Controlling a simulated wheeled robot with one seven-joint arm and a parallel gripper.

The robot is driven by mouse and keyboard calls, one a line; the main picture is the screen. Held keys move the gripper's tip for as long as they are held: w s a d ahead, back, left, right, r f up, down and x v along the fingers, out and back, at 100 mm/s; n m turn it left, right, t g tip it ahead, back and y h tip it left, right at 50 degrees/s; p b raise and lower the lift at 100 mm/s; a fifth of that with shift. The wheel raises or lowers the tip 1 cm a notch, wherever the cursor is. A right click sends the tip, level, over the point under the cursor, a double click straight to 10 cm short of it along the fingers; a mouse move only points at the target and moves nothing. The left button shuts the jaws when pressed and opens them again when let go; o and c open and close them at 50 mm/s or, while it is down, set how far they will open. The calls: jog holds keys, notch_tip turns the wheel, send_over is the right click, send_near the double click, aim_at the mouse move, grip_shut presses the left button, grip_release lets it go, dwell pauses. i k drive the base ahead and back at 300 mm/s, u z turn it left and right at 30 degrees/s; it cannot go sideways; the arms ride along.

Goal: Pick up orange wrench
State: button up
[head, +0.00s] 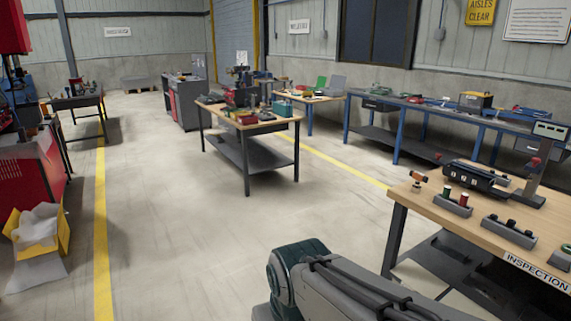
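I cannot make out an orange wrench for certain. The middle workbench (228,113) carries several small tools and parts, among them red and yellow pieces, too small to tell apart from here. A small orange-topped object (418,177) stands at the left end of the inspection table (468,221); it does not look like a wrench. My gripper is out of the picture. Only part of my arm shows at the bottom centre, apart from the tables.
A long blue-legged bench (397,137) runs along the right wall. A red machine (35,165) and a yellow box (62,235) stand at the left. A yellow floor line (102,225) runs beside them. The floor ahead (170,205) is clear up to the middle workbench.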

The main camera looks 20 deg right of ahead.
aim_at(416, 188)
jog(key=z, duration=0.1)
jog(key=i, duration=1.6)
jog(key=z, duration=0.7)
jog(key=i, duration=1.2)
jog(key=z, duration=1.75)
jog(key=i, duration=0.8)
jog(key=z, duration=0.7)
